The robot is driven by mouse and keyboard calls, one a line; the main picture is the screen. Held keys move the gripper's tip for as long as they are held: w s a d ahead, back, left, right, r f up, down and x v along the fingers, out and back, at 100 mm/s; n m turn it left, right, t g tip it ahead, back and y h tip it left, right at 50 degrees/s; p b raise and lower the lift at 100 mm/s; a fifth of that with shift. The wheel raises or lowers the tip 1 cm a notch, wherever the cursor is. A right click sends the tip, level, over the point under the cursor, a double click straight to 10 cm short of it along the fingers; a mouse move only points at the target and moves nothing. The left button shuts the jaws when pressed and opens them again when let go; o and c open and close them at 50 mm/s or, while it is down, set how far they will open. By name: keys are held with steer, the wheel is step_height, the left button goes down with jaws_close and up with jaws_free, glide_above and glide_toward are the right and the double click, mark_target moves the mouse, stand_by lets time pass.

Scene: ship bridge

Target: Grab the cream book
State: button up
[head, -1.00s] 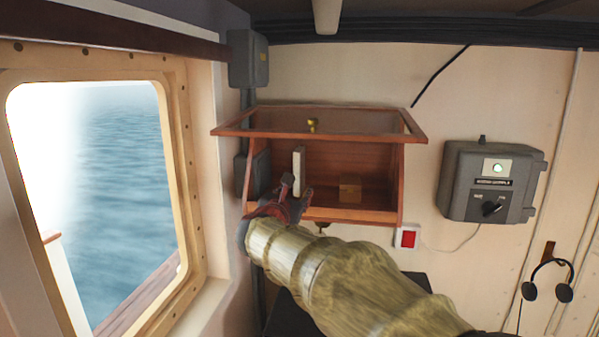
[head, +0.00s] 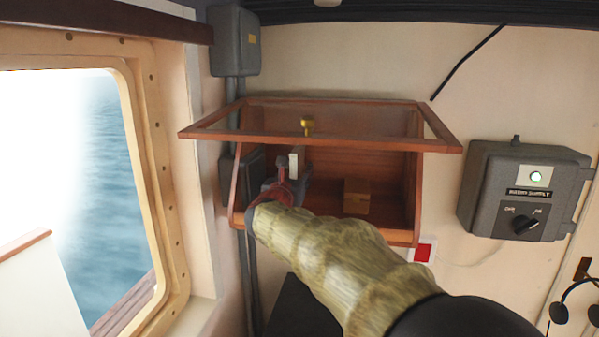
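The cream book (head: 297,162) stands upright inside a wooden wall cabinet, left of its middle. Only its upper part shows; my gripper hides the rest. My gripper (head: 284,175) is at the cabinet's opening, in front of the book and overlapping its lower left in the picture. I cannot tell whether the fingers touch the book or how far apart they are. The wooden cabinet (head: 411,236) has its glass-paned lid (head: 375,142) raised, with a brass knob (head: 307,124) on it.
A small wooden box (head: 356,197) sits in the cabinet right of the book. The raised lid hangs over the opening. A grey switch box (head: 490,200) is on the wall at right, and a window (head: 120,180) is at left. Headphones (head: 575,300) hang at lower right.

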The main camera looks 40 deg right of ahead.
steer(key=shift+p+x, duration=0.35)
steer(key=shift+x, duration=0.8)
steer(key=p+x, duration=0.1)
steer(key=x, duration=0.1)
steer(key=p+x, duration=0.1)
steer(key=x, duration=0.2)
steer(key=shift+w+f, duration=0.2)
steer(key=shift+w, duration=0.25)
steer(key=shift+s, duration=0.1)
jaws_close()
